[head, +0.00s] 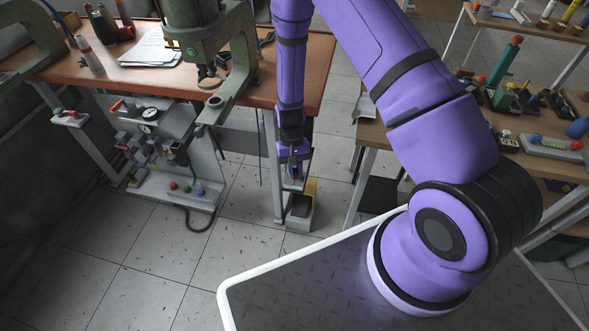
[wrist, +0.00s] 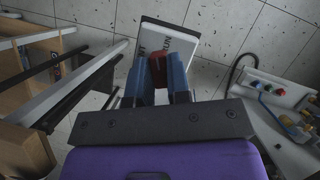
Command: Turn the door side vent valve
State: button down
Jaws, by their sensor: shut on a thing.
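My gripper (head: 297,165) reaches down beside the front leg of the orange-topped workbench. Behind the knob is a pale panel with dark edges and partly hidden lettering (wrist: 178,45). In the head view a grey and yellow unit (head: 302,212) stands low, just below my gripper; the knob is hidden there. The frames do not show clearly whether this knob is the door side vent valve, or how far it is turned.
Left, under the workbench (head: 300,75), is a grey panel with gauges and valves (head: 150,130). Its low base (head: 165,193) carries coloured knobs; a dark hose lies on the tiled floor. A second bench (head: 375,133) with clutter stands right. Open floor lies at front left.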

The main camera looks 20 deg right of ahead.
jog(key=m+y, duration=0.1)
jog(key=m, duration=0.1)
jog(key=m+t, duration=0.1)
jog(key=m, duration=0.1)
jog(key=shift+d+m+y, duration=0.1)
jog(key=shift+m+y, duration=0.3)
dwell(0.4)
jog(key=c, duration=1.1)
grip_release()
jog(key=v, duration=1)
jog(key=shift+w+d+r, duration=0.1)
jog(key=shift+d+r, duration=0.05)
jog(key=shift+r, duration=0.2)
